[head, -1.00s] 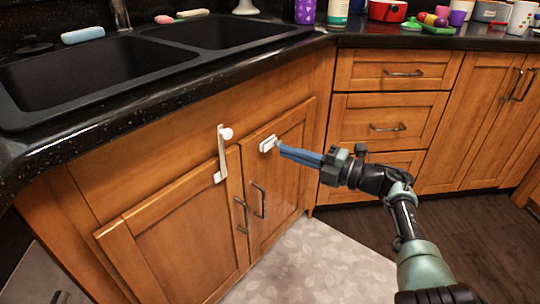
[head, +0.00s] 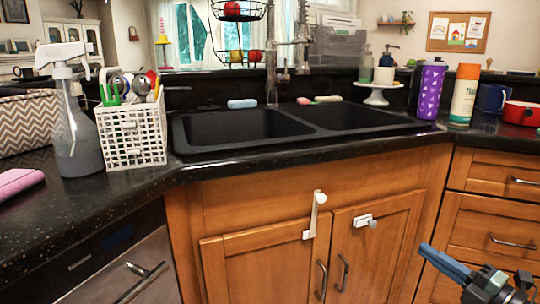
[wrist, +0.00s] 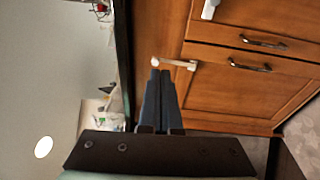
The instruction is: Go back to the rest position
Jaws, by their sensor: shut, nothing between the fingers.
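My gripper (head: 426,249) is at the lower right of the head view, in front of the cabinets and clear of them. Its blue-grey fingers are shut with nothing between them. They also show together in the wrist view (wrist: 158,75). A white latch with a round knob (head: 316,214) is fixed on the sink cabinet above the left door. A smaller white fitting (head: 365,220) is on the right door (head: 375,250). Both doors look closed. The long latch also shows just beyond my fingertips in the wrist view (wrist: 178,64), with a gap between.
The black counter (head: 240,165) holds the double sink (head: 250,135), a white basket (head: 130,130), a spray bottle (head: 75,135), a purple cup (head: 430,90) and a flask (head: 464,95). A dishwasher (head: 120,270) is at lower left. Wooden drawers (head: 500,215) are at right.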

